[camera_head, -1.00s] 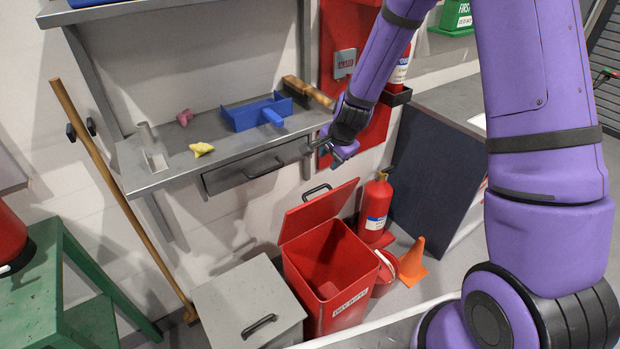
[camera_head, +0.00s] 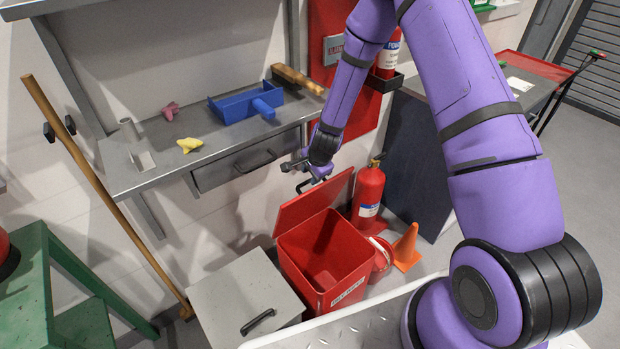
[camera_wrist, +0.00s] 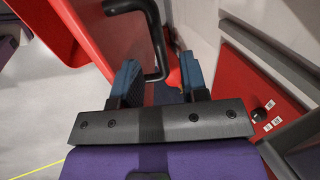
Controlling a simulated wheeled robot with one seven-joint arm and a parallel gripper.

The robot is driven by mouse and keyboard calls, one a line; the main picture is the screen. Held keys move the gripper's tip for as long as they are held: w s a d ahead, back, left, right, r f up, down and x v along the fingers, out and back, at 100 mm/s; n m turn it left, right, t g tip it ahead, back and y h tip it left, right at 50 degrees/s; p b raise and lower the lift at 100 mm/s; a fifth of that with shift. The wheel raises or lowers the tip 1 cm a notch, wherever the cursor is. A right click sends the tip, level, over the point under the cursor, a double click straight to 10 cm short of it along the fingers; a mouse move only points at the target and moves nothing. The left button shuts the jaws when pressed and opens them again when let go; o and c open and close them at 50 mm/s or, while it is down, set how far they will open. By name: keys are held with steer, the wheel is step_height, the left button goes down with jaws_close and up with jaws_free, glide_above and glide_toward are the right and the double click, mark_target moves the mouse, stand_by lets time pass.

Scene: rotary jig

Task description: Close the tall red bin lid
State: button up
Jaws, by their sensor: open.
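The tall red bin (camera_head: 352,262) stands on the floor with its top open. Its red lid (camera_head: 312,204) is hinged up at the back and leans towards the wall; the lid also shows in the wrist view (camera_wrist: 95,40). A black handle (camera_wrist: 160,45) is on the lid's face. My gripper (camera_head: 292,166) is open just above the lid's upper edge. In the wrist view, my gripper (camera_wrist: 160,82) has its two fingers apart, with the handle's bar appearing between them in the picture. I cannot tell whether they touch it.
A grey lidded bin (camera_head: 245,300) stands left of the red bin. A fire extinguisher (camera_head: 368,190), a red bucket (camera_head: 380,262) and an orange cone (camera_head: 407,248) stand to its right. The wall shelf with a drawer (camera_head: 245,165) is close behind my gripper.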

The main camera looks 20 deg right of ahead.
steer(key=shift+x, duration=1.45)
jaws_close()
